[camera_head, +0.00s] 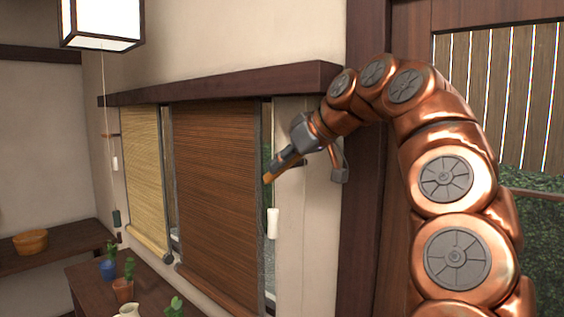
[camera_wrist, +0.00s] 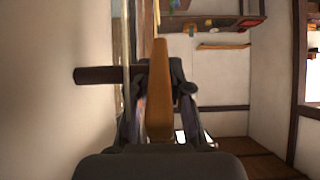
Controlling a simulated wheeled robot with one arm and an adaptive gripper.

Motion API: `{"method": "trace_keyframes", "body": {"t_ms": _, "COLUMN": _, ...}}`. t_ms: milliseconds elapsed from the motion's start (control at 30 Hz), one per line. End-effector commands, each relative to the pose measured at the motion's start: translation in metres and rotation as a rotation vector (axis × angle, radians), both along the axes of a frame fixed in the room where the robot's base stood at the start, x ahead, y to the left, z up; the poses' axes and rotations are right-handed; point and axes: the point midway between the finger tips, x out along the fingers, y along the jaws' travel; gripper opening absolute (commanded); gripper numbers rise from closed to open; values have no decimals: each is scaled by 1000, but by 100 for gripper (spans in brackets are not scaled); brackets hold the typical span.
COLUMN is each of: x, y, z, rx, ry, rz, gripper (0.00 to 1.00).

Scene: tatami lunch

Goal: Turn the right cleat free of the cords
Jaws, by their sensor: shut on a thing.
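The right cleat (camera_head: 268,178) is an orange-brown wooden bar at my gripper's tip, beside the right edge of the brown blind (camera_head: 215,200). In the wrist view the cleat (camera_wrist: 159,105) lies lengthwise between the fingers, with a dark post (camera_wrist: 95,75) reaching left to the wall. My gripper (camera_head: 281,165) is shut on the cleat. Pale cords (camera_wrist: 127,60) run just left of it in the wrist view. Whether they still loop around the cleat is hidden by the fingers. A white cord pull (camera_head: 273,223) hangs below the gripper.
A yellow blind (camera_head: 146,180) hangs farther left, beneath the dark beam (camera_head: 220,84). A low table with potted cacti (camera_head: 123,288) stands below the blinds. A paper lamp (camera_head: 101,22) hangs upper left. A dark wooden post (camera_head: 366,170) is right of the gripper.

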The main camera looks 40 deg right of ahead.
Motion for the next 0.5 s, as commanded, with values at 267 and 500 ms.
{"method": "trace_keyframes", "body": {"t_ms": 267, "x": 0, "y": 1, "z": 1, "rx": 0, "ry": -2, "rz": 1, "gripper": 20}}
{"method": "trace_keyframes", "body": {"t_ms": 500, "x": 0, "y": 0, "z": 0, "rx": 0, "ry": -1, "rz": 1, "gripper": 44}}
